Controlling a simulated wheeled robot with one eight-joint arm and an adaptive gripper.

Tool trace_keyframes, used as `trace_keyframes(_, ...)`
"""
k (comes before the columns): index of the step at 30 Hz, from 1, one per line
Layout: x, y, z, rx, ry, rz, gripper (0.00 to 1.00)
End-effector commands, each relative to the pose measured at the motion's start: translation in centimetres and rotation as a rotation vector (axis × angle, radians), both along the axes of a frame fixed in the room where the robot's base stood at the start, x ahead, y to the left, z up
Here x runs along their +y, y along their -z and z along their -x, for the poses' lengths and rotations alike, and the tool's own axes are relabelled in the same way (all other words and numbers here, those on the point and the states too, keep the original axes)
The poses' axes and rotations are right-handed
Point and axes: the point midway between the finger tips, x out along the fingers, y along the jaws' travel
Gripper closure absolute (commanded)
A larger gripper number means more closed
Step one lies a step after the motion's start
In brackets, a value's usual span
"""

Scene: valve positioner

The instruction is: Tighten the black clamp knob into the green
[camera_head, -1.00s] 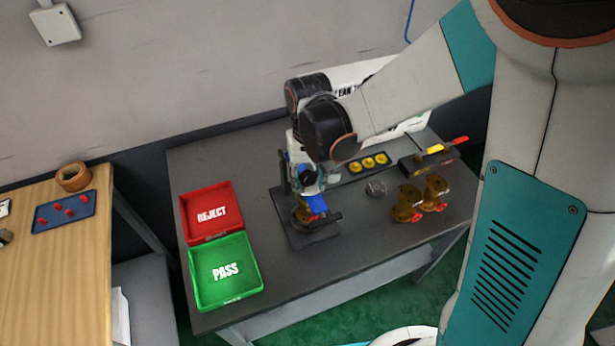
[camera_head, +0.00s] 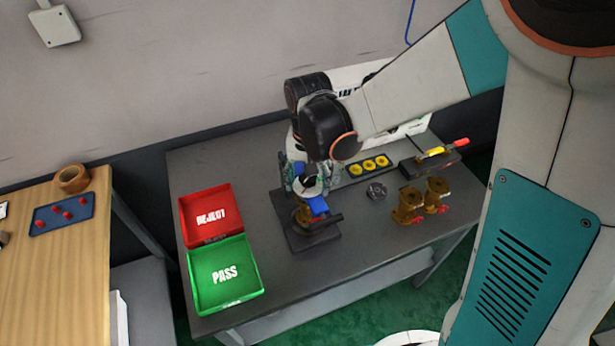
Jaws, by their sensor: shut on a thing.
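My gripper (camera_head: 307,186) points down over the clamp stand at the middle of the grey table. It is shut on what seems to be the black clamp knob, which the fingers and wrist largely hide. The stand has a flat black base (camera_head: 314,240) and a black arm reaching right. A brass valve body (camera_head: 304,216) sits in the stand under my gripper, with a blue part (camera_head: 318,206) beside it. No green mark can be made out on the stand at this size.
A red REJECT tray (camera_head: 211,215) and a green PASS tray (camera_head: 226,273) lie left of the stand. To the right are brass valves (camera_head: 408,205), a small round clear part (camera_head: 376,191), a dark tray of yellow rings (camera_head: 369,164) and a black tool with a red handle (camera_head: 440,157).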

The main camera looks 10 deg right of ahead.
Motion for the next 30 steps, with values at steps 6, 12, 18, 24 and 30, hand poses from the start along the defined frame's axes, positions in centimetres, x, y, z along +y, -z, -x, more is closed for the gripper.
trace_keyframes(6, -0.02, 0.12, 0.03, 0.001, -0.263, 0.001, 0.48)
trace_keyframes(12, -0.01, 0.14, 0.03, 0.001, -0.517, 0.001, 0.48)
trace_keyframes(18, -0.01, 0.12, 0.04, 0.001, -0.769, 0.001, 0.48)
trace_keyframes(24, -0.01, 0.11, 0.03, 0.001, -1.016, 0.001, 0.48)
trace_keyframes(30, 0.0, 0.07, 0.03, 0.001, -1.148, 0.001, 0.48)
